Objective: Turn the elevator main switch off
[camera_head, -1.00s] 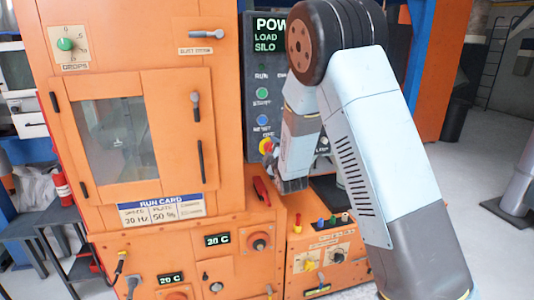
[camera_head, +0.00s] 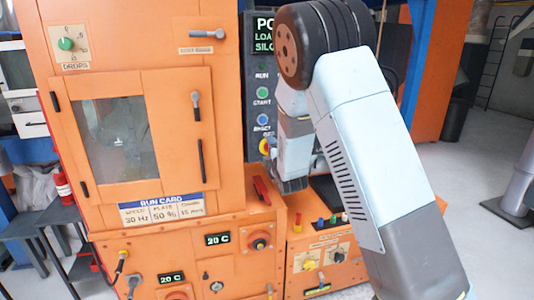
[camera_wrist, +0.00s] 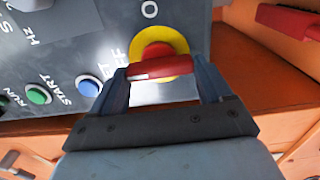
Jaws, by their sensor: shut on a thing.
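The main switch (camera_wrist: 157,49) is a red rotary handle on a round yellow plate, set in the dark control panel. In the wrist view an O mark shows above it and a partly hidden label lies to its left. My gripper (camera_wrist: 163,74) has its two blue fingers at the two ends of the red handle bar and is shut on it. The bar lies nearly level across the wrist view. In the head view my arm hides most of the switch; a bit of its yellow plate (camera_head: 263,146) shows.
A green START button (camera_wrist: 39,94) and a blue RESET button (camera_wrist: 88,86) sit left of the switch in the wrist view. An orange cabinet (camera_head: 220,110) stands left of the panel. A red handle (camera_head: 261,188) lies on the orange ledge below.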

